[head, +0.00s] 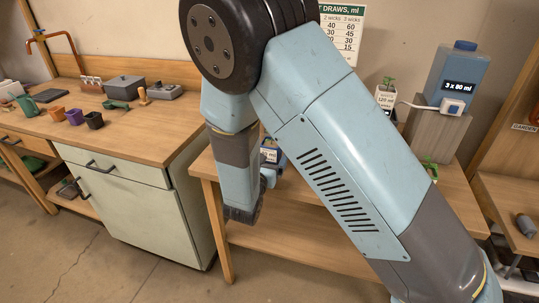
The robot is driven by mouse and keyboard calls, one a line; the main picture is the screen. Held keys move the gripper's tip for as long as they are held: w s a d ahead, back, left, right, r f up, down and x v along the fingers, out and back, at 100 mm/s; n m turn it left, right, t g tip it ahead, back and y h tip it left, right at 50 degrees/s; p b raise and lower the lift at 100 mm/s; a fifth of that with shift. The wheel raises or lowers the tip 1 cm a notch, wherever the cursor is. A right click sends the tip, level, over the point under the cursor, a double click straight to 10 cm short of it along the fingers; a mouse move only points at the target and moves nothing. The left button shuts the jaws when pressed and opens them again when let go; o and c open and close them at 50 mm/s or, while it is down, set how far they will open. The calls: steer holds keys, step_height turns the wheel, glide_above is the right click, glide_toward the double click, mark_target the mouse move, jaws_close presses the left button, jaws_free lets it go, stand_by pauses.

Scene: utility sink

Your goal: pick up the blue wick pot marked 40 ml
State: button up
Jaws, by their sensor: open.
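A small blue pot (271,144) with a white label stands on the wooden bench in the middle, partly hidden behind my arm. Its label ends in "ml", but I cannot read the number surely. A white pot (386,97) with a green plant is marked 120 ml and stands further right, partly hidden by my arm. My gripper (243,213) hangs low in front of the bench's left end, left of and below the blue pot in the picture. It is open and apart from the pot; its fingers are dark and hard to make out.
A blue tank (457,75) marked 3 x 80 ml stands on a grey block (436,132). A sign (342,32) hangs behind. The left counter (140,140) holds several small coloured pots, grey boxes and a copper tap (62,36). My arm covers much of the bench.

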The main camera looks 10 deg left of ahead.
steer(key=w, duration=0.3)
steer(key=shift+w+d, duration=0.1)
steer(key=shift+c, duration=0.3)
steer(key=c, duration=1.1)
steer(key=shift+r, duration=0.1)
steer(key=shift+c, duration=0.2)
